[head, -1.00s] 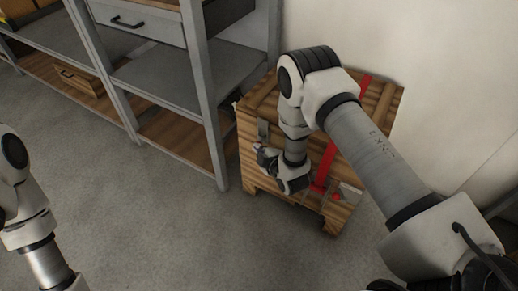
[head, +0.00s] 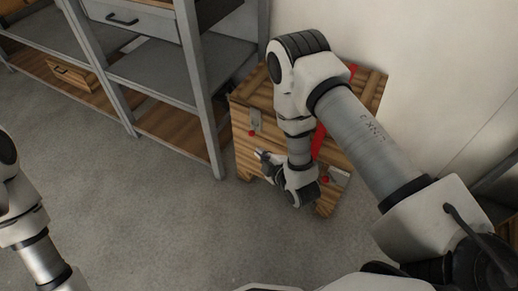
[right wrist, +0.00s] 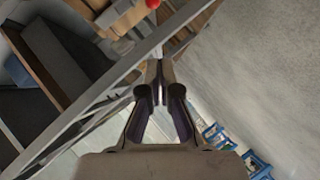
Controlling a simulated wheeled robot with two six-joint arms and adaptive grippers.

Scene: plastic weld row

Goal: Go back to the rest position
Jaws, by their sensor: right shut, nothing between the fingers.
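My right gripper (head: 259,154) shows small in the head view, in front of the wooden crate and pointing left. In the right wrist view its two fingers (right wrist: 158,75) meet at the tips with nothing between them. My right arm comes in from the right and bends down over the crate. Part of my left arm shows at the left edge of the head view; its gripper is out of the frame.
The wooden crate (head: 242,113) with a red strap stands against the pale wall (head: 420,55). A grey metal shelf unit (head: 209,125) with a drawer stands left of it. The grey floor (head: 130,200) between shelf and left arm is clear.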

